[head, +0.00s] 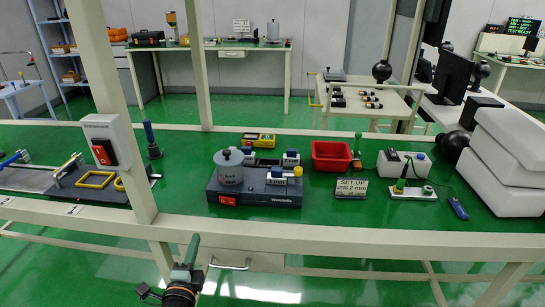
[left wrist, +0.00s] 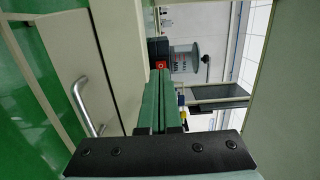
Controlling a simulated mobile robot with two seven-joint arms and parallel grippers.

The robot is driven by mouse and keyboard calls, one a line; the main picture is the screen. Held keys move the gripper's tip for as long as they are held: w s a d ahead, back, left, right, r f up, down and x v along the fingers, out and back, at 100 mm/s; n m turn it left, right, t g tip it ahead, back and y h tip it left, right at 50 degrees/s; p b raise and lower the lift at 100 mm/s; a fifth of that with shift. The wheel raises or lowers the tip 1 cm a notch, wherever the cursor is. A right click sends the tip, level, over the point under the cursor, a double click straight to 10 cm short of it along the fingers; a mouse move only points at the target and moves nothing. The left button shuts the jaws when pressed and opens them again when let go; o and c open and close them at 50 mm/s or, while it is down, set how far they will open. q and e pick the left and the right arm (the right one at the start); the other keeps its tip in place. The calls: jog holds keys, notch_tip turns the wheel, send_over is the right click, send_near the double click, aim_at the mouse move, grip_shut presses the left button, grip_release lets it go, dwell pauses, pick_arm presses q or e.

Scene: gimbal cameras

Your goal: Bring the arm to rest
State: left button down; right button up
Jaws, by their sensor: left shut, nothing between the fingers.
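My left gripper (head: 191,250) shows at the bottom of the head view, in front of the workbench's front beam and left of a drawer handle (head: 229,266). Its green fingers point up and away from me. In the left wrist view the two fingers (left wrist: 160,100) lie side by side, shut and empty. My right gripper is not in view.
A slanted post (head: 115,100) crosses at left.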

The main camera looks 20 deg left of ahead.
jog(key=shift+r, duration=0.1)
pick_arm(q)
jog(key=s+d+f+n+g+h+p, duration=0.4)
jog(key=s+d+f+n+g+p, duration=0.2)
jog(key=s+d+f, duration=0.25)
jog(key=s+d+n+g+h+p, duration=0.2)
jog(key=s+d+n+h+p, duration=0.2)
jog(key=s+d, duration=0.5)
jog(key=shift+s+d+r+n, duration=0.4)
jog(key=shift+s+n, duration=0.2)
jog(key=shift+n, duration=0.6)
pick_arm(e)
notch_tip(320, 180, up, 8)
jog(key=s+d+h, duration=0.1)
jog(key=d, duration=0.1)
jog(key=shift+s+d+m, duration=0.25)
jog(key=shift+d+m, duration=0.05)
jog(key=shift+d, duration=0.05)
